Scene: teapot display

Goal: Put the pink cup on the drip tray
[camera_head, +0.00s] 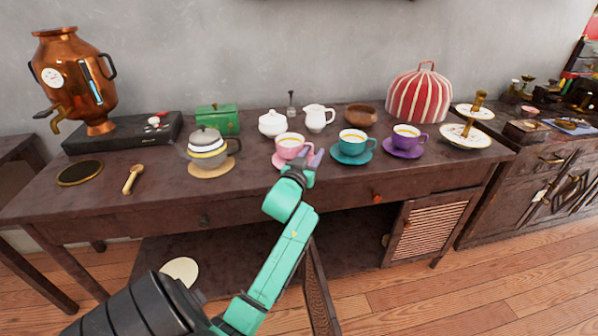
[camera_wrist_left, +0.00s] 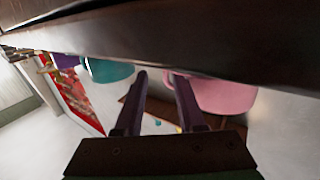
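A round dark disc with a gold rim, apparently the drip tray (camera_head: 80,173), lies empty at the table's left. My right gripper is not in view.
A teal cup (camera_head: 352,142) and a purple cup (camera_head: 406,137) stand on saucers to the right. A grey-lidded teapot (camera_head: 208,148) and a wooden scoop (camera_head: 132,179) lie between the pink cup and the disc. A copper urn (camera_head: 75,80) stands behind the disc.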

